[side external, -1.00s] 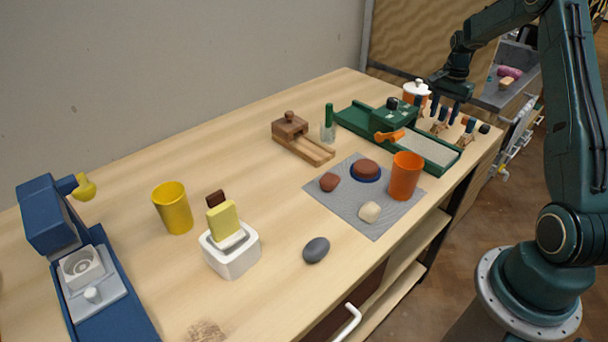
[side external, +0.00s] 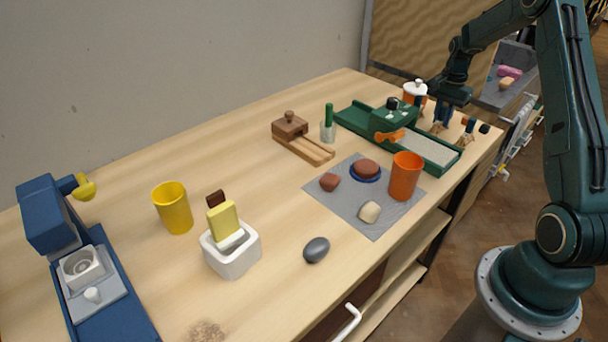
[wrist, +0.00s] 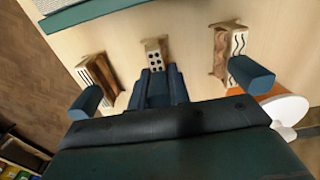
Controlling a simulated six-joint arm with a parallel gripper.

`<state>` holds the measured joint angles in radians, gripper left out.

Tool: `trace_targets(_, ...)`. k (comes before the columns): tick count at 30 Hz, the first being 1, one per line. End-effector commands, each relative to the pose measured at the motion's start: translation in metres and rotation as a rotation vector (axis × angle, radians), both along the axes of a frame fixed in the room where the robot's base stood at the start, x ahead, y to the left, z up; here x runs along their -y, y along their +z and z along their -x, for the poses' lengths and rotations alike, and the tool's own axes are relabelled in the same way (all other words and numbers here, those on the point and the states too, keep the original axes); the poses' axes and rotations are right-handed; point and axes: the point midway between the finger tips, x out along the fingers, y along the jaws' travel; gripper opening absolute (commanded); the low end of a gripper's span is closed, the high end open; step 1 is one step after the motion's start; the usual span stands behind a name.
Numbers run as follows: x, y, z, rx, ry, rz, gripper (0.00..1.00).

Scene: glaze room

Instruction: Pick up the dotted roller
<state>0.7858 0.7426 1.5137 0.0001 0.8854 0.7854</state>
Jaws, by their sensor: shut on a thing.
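The dotted roller (wrist: 155,55) shows in the wrist view as a pale wooden piece with black dots, at the upper middle. My gripper (wrist: 160,88) is shut around its handle end; the fingers hide most of that handle. In the side view my gripper (side external: 443,112) points down at the far right of the bench, over the wooden pieces there. I see no clear gap between the dotted roller and the bench.
A striped roller (wrist: 98,80) stands left and a wavy-lined roller (wrist: 222,52) right, both close to my fingers. A green slab roller (side external: 400,130) lies left.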

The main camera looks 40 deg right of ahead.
Motion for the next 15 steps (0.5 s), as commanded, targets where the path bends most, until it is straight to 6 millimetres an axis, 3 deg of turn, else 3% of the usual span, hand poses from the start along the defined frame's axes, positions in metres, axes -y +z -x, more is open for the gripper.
trace_targets(8,0.000,0.002,0.000,0.001,0.000,0.001,0.00)
trace_targets(15,0.001,0.016,0.000,0.002,0.000,0.002,0.00)
